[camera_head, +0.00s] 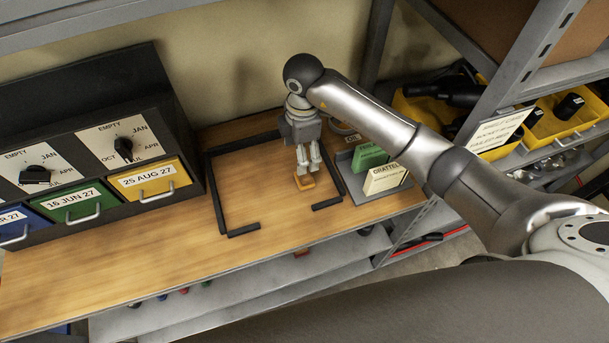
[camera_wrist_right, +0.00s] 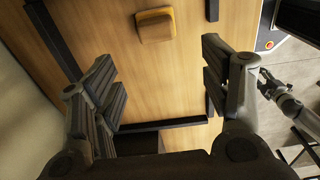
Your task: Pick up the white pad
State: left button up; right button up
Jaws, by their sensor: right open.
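A cream-white pad (camera_head: 385,178) with dark lettering stands leaning in a small grey holder at the right of the wooden bench. A green pad (camera_head: 369,157) stands just behind it. My right gripper (camera_head: 303,164) points down above the bench, left of the white pad and apart from it. It is open and empty, its fingers just above or behind a small orange-yellow block (camera_head: 304,183). In the right wrist view the open fingers (camera_wrist_right: 160,88) spread wide, with the block (camera_wrist_right: 155,25) beyond them. A small distant gripper (camera_wrist_right: 268,85), apparently my left one, shows there; its jaw state is unclear.
Black strips (camera_head: 218,198) frame an area of the bench (camera_head: 120,260) around the block. A dark cabinet (camera_head: 90,120) with dials and coloured drawers stands left. Yellow bins (camera_head: 560,120) and a shelf post stand right. The bench front left is clear.

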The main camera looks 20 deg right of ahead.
aim_at(304, 176)
jog(key=f, duration=0.3)
jog(key=f+p, duration=0.1)
jog(key=f, duration=0.1)
jog(key=shift+d+f, duration=0.1)
jog(key=shift+d, duration=0.3)
jog(key=shift+f+p, duration=0.35)
jog(key=shift+f, duration=0.2)
jog(key=f, duration=0.1)
jog(key=f+p, duration=0.1)
jog(key=f, duration=0.1)
jog(key=shift+w+d+f, duration=0.1)
jog(key=shift+w+f, duration=0.05)
jog(key=shift+w, duration=0.05)
jog(key=shift+f, duration=0.55)
jog(key=c, duration=1.1)
